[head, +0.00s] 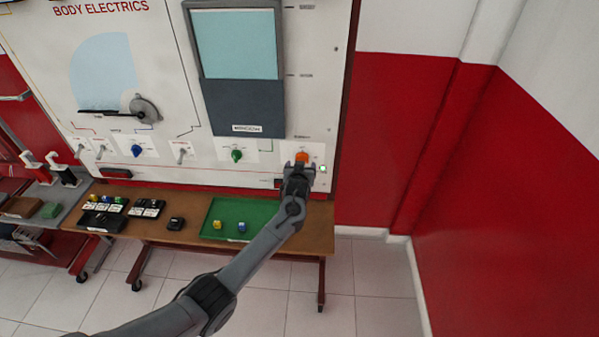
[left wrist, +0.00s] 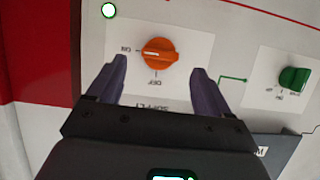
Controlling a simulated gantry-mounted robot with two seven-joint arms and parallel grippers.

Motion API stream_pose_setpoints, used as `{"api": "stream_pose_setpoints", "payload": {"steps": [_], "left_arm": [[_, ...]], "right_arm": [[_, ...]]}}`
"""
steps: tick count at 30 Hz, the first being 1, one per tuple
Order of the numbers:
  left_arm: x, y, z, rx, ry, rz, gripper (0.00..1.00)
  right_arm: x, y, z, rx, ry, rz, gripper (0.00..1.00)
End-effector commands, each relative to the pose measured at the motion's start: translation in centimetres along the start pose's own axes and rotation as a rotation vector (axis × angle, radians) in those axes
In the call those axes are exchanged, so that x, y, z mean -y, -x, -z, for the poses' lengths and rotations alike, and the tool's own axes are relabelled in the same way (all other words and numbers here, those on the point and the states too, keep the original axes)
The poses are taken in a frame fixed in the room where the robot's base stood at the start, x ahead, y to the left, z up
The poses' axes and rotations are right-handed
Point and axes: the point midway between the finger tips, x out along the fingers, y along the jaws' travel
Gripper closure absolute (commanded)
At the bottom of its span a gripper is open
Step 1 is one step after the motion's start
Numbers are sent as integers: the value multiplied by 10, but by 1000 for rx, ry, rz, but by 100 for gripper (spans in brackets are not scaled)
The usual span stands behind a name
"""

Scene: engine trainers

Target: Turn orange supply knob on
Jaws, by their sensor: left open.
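The orange supply knob (head: 302,157) is at the lower right of the white panel. In the left wrist view the knob (left wrist: 158,52) sits on a white label plate, seen upside down, with ON at its left and OFF below. Its grip bar lies roughly level, in line with the ON mark. My left gripper (head: 299,167) is in front of the knob; in the left wrist view its open fingers (left wrist: 161,68) stand left and right of the knob, apart from it. Nothing is between them. How far they are from the panel is hard to tell. My right gripper is not in view.
A small lamp (head: 322,168) beside the knob glows green. A green knob (head: 236,155) and a blue knob (head: 137,151) are further left on the panel. Below stands a brown table (head: 180,238) with a green tray (head: 260,210). A red and white wall is at right.

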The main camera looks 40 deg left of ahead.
Motion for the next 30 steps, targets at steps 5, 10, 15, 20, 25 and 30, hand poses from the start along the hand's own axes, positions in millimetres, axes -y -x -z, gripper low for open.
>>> {"api": "stream_pose_setpoints", "payload": {"steps": [5,10,15,20,25,30], "left_arm": [[-1,28,0,0,1,-2,20],[0,48,-1,1,1,-1,20],[0,61,-1,1,0,-1,20],[0,65,0,1,1,-1,20],[0,65,-1,1,1,0,20],[0,65,-1,1,0,-1,20]], "right_arm": [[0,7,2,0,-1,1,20],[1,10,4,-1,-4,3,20],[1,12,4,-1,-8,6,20],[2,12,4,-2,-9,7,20],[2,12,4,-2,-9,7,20],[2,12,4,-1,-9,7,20]]}}
